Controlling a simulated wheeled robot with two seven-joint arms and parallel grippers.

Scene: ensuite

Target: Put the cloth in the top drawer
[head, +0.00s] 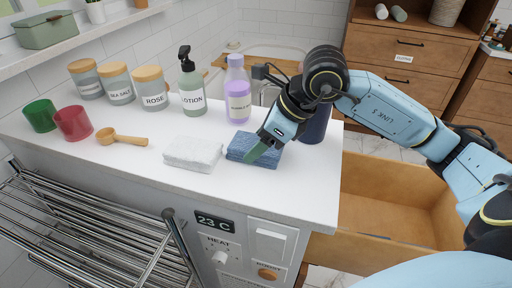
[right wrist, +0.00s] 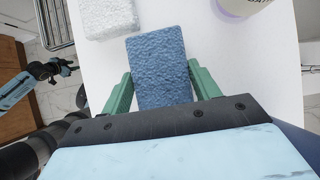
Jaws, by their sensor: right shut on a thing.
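A folded blue cloth (head: 243,148) lies on the white counter near its right end. My right gripper (head: 264,152) is over it and shut on it. In the right wrist view, the blue cloth (right wrist: 160,72) sits between the two green fingers (right wrist: 160,92). A folded white cloth (head: 193,154) lies to its left, apart from it. An open wooden drawer (head: 385,190) is pulled out below and right of the counter; its inside looks mostly empty. My left arm (right wrist: 40,75) shows small at the left of the right wrist view; its jaws are too small to judge.
Behind the cloths stand a lotion bottle (head: 193,85), a purple bottle (head: 237,92) and lidded jars (head: 152,90). A dark blue object (head: 315,122) stands right of my gripper. Cups (head: 73,123) and a wooden scoop (head: 122,137) are at left. A metal rack (head: 90,235) stands in front.

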